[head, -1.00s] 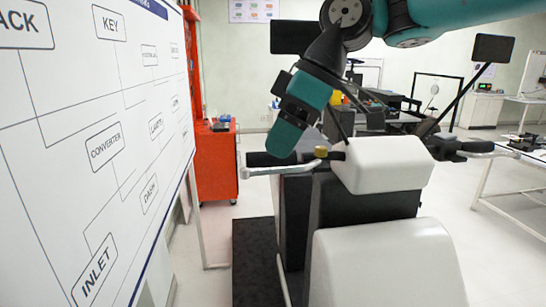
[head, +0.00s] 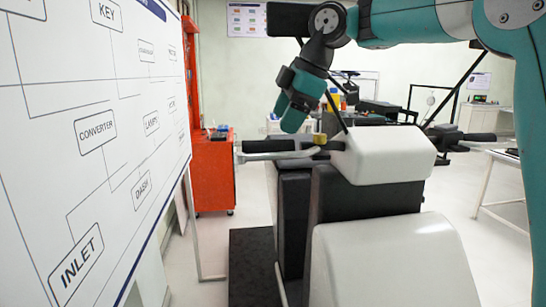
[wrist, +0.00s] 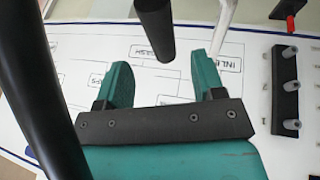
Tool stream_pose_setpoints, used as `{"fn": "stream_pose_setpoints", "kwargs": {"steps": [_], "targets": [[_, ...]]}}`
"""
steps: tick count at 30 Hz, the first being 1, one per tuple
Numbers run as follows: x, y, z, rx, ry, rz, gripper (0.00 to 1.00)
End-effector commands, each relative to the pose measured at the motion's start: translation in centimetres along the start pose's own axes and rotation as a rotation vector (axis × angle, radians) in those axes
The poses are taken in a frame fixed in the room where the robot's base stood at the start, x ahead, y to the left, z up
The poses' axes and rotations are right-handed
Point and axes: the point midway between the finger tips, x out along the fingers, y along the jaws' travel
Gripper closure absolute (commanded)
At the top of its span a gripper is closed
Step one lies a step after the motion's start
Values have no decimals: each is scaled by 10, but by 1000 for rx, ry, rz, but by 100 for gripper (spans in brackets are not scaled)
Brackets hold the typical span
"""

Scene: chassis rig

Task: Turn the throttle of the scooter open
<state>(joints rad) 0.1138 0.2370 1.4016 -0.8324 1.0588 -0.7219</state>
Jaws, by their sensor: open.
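The scooter's left handlebar grip (head: 262,146) is a dark bar with a silver brake lever (head: 280,155) along it and a small brass-coloured piece at its inner end. My gripper (head: 290,125), teal, is open and empty just above this grip in the head view. In the wrist view, the dark grip's end (wrist: 155,30) lies ahead of the gap between my two teal fingers (wrist: 160,65), with the pale lever (wrist: 227,20) past the right finger. I see no contact. The right handlebar grip (head: 480,137) is at the far side of the white cowl.
A white board (head: 90,150) with labelled boxes stands close on the left. The white cowl (head: 382,155) and the white seat (head: 390,265) fill the middle and front. A red cabinet (head: 212,175) stands behind. A black strip with several grey knobs (wrist: 285,90) shows at right in the wrist view.

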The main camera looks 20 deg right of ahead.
Motion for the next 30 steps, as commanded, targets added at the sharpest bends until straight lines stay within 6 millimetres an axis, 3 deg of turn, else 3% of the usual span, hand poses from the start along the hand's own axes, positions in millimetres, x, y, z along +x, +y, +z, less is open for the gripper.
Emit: {"fn": "stream_pose_setpoints", "kwargs": {"steps": [3,9,15,23,27,30], "targets": [[29,-2,0,0,0,-5,37],[57,0,0,0,0,-3,37],[69,0,0,1,-1,-1,37],[69,0,0,1,-1,0,37],[69,0,0,1,-1,0,70],[69,0,0,1,-1,0,87]]}}
